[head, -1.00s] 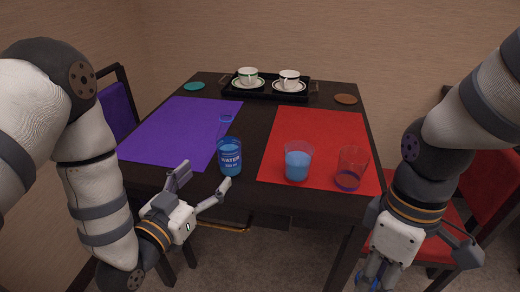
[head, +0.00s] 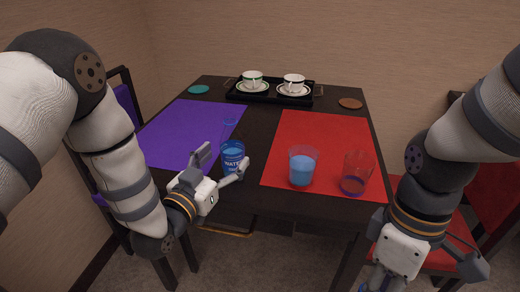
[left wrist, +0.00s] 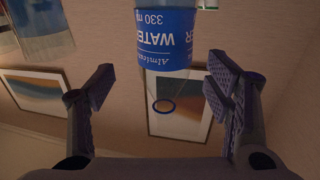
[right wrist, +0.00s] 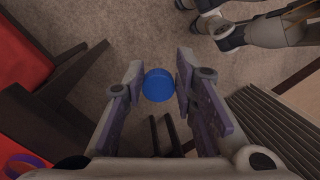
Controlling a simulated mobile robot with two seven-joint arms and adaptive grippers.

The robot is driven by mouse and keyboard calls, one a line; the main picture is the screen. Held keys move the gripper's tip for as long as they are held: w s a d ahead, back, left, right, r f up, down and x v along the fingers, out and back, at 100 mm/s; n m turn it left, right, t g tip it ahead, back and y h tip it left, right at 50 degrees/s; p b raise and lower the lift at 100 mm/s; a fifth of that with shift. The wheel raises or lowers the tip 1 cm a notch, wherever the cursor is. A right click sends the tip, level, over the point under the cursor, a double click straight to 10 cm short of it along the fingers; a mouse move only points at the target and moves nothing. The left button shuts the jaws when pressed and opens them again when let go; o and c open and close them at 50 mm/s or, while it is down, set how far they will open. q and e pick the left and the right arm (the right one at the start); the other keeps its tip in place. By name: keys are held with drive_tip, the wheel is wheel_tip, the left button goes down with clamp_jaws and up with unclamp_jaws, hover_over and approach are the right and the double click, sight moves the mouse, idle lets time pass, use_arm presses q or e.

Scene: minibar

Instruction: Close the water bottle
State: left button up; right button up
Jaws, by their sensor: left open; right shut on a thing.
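The clear water bottle (head: 233,159) with a blue label stands upright near the table's front edge, by the purple mat. In the left wrist view it appears upside down (left wrist: 167,40), with its blue neck ring (left wrist: 165,105) between the fingers' directions. No cap shows on its top. My left gripper (head: 222,166) is open at the front of the bottle, its fingers spread toward either side; contact cannot be told. My right gripper (right wrist: 158,88) is shut on a round blue cap (right wrist: 158,85), held low, off the right front of the table.
A glass of blue water (head: 302,170) and a clear glass with a purple base (head: 355,175) stand on the red mat (head: 310,130). A black tray (head: 271,97) with two cups is at the back. Chairs flank the table (head: 250,122).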

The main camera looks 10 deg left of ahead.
sight(226, 154)
use_arm(q)
drive_tip(key=shift+w, duration=0.1)
drive_tip(key=x, duration=0.5)
drive_tip(key=shift+a+f, duration=0.1)
drive_tip(key=shift+a, duration=0.1)
drive_tip(key=c, duration=1.4)
